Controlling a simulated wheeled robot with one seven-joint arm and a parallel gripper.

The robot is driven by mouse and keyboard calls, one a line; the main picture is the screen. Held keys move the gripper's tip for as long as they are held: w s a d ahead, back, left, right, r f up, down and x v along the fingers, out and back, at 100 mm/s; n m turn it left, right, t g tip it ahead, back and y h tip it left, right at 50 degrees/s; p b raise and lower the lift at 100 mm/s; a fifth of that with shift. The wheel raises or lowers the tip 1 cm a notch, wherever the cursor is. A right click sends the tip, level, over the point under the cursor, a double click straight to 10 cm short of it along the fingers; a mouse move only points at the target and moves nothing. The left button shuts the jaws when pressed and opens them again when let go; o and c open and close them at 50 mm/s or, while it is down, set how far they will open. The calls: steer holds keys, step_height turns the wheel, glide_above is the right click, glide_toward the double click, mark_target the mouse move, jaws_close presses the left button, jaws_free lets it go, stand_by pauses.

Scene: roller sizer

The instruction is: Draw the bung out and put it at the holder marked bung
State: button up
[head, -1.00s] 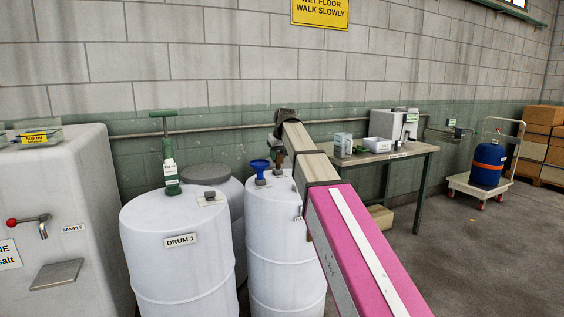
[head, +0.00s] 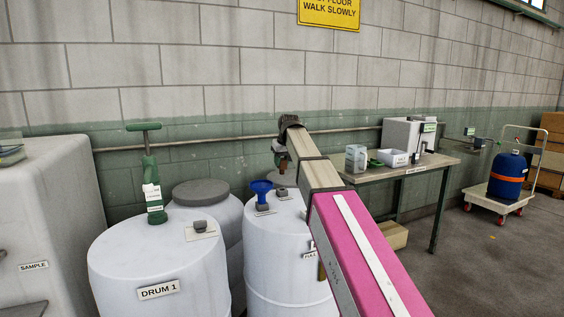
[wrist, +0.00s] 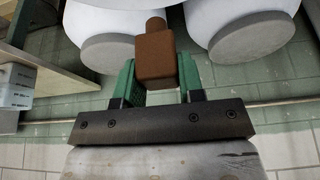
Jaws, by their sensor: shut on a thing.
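My gripper (wrist: 154,62) has green fingers and is shut on a brown block-shaped bung with a narrower round end (wrist: 155,62). In the head view the bung (head: 283,164) hangs below my wrist, in front of the wall and above the drum tops, apparently touching nothing else. My arm partly hides the gripper there. A second white drum (head: 275,240) carries a blue funnel and dark caps. I cannot make out a holder marked bung.
A green hand pump (head: 153,185) stands upright on DRUM 1. A bench (head: 440,165) with a white tray (head: 392,158) and boxes is to the right. A blue drum (head: 507,175) sits on a trolley. A pipe runs along the wall. Open floor lies at the right.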

mark_target(283, 169)
steer(key=shift+f, duration=2.9)
steer(key=shift+f, duration=1.7)
steer(key=o, duration=1)
steer(key=v, duration=1)
steer(key=shift+s+r, duration=0.3)
steer(key=shift+d, duration=0.1)
